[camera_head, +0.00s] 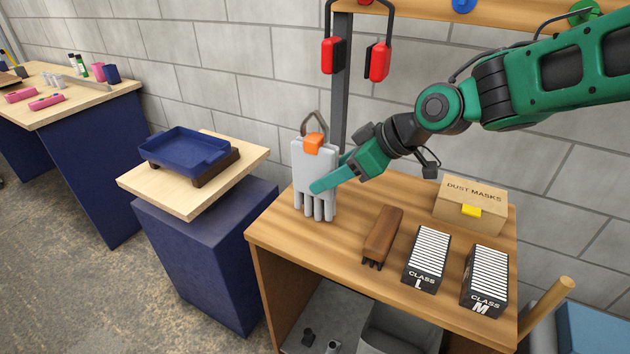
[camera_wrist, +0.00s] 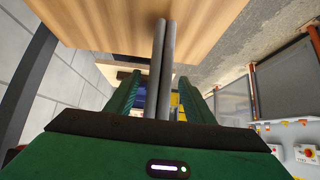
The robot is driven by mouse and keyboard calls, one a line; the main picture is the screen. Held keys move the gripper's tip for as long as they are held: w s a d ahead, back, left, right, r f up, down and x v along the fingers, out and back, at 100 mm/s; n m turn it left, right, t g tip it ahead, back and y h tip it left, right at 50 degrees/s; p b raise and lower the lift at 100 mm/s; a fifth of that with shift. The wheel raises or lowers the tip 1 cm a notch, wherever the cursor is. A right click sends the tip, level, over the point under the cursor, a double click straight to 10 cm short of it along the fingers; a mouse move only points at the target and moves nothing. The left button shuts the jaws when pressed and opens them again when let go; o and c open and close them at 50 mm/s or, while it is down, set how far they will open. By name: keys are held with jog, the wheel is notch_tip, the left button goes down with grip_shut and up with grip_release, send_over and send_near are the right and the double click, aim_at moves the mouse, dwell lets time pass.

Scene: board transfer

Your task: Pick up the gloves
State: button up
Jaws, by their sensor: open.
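The gloves (camera_head: 302,178) are light grey, upright with fingers down, held by an orange clip (camera_head: 314,144) with a dark metal loop above it. They stand at the left end of the wooden bench top; I cannot tell whether the fingertips touch it. My green gripper (camera_head: 322,184) reaches in from the right, one finger crossing in front of the gloves. In the wrist view the gloves (camera_wrist: 166,55) show edge-on as two thin grey strips between the green jaws (camera_wrist: 160,98). The jaws are open, with gaps on both sides. The other finger is hidden behind the gloves in the head view.
On the bench (camera_head: 330,244) are a brown brush (camera_head: 383,236), two card boxes marked L (camera_head: 427,258) and M (camera_head: 485,280), and a dust mask box (camera_head: 470,208). Red ear defenders (camera_head: 379,61) hang above. A blue tray (camera_head: 187,152) sits on the stand at left.

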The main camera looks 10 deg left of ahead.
aim_at(316, 163)
jog(key=shift+w+r+x, duration=0.1)
jog(key=shift+x, duration=1.05)
jog(key=shift+w+r+x, duration=0.1)
jog(key=shift+x, duration=1.05)
jog(key=shift+a, duration=0.15)
grip_shut()
jog(key=shift+r, duration=0.6)
notch_tip(316, 163, up, 3)
jog(key=shift+f, duration=0.1)
jog(key=s+a+r, duration=0.4)
jog(key=s+r, duration=0.3)
jog(key=s, duration=0.3)
jog(key=shift+s+a, duration=0.2)
jog(key=shift+s, duration=0.2)
